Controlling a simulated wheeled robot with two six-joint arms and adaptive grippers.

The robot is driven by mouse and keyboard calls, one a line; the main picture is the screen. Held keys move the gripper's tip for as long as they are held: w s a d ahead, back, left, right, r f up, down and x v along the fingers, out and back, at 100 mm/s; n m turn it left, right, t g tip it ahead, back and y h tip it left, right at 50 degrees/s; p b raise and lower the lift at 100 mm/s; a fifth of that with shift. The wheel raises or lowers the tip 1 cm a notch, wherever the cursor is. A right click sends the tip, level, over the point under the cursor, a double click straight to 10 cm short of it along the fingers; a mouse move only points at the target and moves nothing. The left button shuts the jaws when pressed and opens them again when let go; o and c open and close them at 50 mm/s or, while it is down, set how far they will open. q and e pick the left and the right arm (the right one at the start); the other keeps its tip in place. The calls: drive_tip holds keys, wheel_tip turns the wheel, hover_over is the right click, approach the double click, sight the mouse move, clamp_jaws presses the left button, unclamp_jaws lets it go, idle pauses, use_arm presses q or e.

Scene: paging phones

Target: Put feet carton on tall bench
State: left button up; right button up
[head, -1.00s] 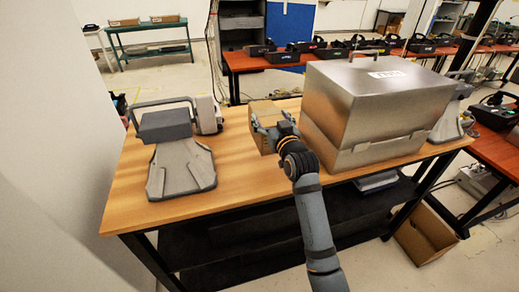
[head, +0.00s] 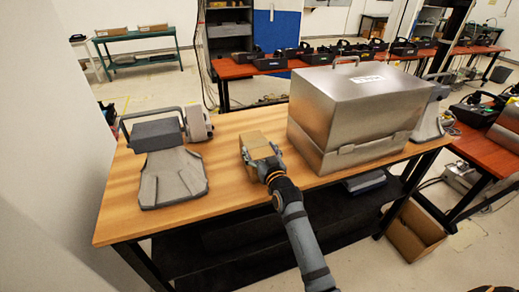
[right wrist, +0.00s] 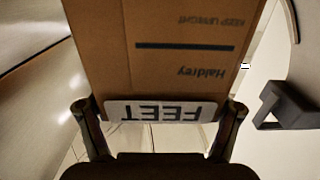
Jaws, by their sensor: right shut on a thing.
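The feet carton (head: 257,147) is a small brown cardboard box, in front of the metal case's left side in the head view. My right gripper (head: 264,165) is shut on its near end. In the right wrist view the carton (right wrist: 165,45) fills the upper middle, its white FEET label upside down between the fingers (right wrist: 160,130). The carton shows over the wooden-topped bench (head: 225,185); I cannot tell whether it touches the top. Which bench is the tall one is not marked. My left gripper is not in view.
A large metal case (head: 355,110) stands close to the carton's right. A grey device with a handle (head: 170,165) stands at the bench's left. Bare wood lies between them. Behind are red tables (head: 235,68) with black carriers and a green bench (head: 140,60).

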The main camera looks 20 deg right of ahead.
drive_tip(key=shift+r, duration=0.1)
drive_tip(key=o, duration=1.8)
drive_tip(key=shift+c, duration=0.2)
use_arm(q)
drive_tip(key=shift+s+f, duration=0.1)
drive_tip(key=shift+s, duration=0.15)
use_arm(e)
drive_tip(key=shift+s, duration=0.2)
use_arm(q)
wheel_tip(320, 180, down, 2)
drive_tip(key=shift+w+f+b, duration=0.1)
drive_tip(key=shift+b, duration=1.1)
use_arm(e)
drive_tip(key=s, duration=1.1)
drive_tip(key=shift+s+d, duration=0.15)
drive_tip(key=shift+s, duration=0.2)
